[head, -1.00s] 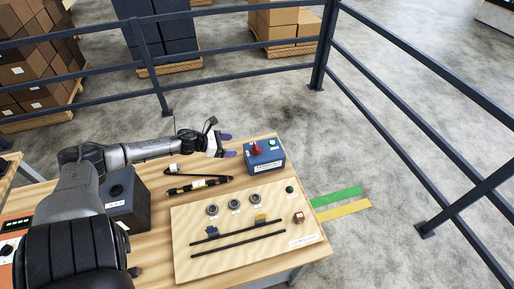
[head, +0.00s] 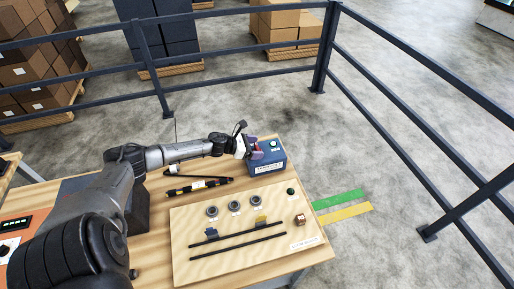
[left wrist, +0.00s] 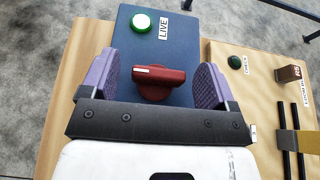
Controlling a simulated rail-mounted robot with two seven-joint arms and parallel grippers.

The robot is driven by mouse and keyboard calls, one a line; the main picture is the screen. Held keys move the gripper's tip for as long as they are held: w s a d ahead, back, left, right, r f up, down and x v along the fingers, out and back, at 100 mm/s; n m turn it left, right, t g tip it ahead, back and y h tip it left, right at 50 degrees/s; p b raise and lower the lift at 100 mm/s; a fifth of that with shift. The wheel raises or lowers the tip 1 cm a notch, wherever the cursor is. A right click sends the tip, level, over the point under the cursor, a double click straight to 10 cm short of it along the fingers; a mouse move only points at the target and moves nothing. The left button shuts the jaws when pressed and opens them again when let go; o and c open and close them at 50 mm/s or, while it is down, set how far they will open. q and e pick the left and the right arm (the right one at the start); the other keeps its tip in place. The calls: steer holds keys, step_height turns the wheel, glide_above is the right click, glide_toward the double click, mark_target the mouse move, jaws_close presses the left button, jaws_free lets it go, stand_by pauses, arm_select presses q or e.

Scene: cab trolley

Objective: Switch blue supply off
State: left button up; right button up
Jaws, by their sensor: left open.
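The blue supply box (head: 267,158) stands at the far right of the wooden table. In the left wrist view the box (left wrist: 187,32) has a lit green lamp (left wrist: 141,23), a label reading LIVE (left wrist: 163,27) and a red rotary switch (left wrist: 158,84). The switch's handle lies crosswise, with a pale mark at its left end. My left gripper (left wrist: 161,80) is open, with its purple fingers on either side of the switch and a gap on each side. In the head view the left gripper (head: 254,148) hides most of the switch. My right gripper is not in view.
A light board (head: 249,247) with round sockets, two dark rails, a green button (head: 291,191) and a brown block (head: 299,220) lies in front of the box. Dark railings (head: 322,60) stand behind the table.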

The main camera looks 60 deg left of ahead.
arm_select(q)
steer(key=shift+w+d+f, duration=0.1)
steer(key=shift+w+f, duration=0.05)
steer(key=shift+w, duration=0.2)
steer(key=shift+c, duration=0.2)
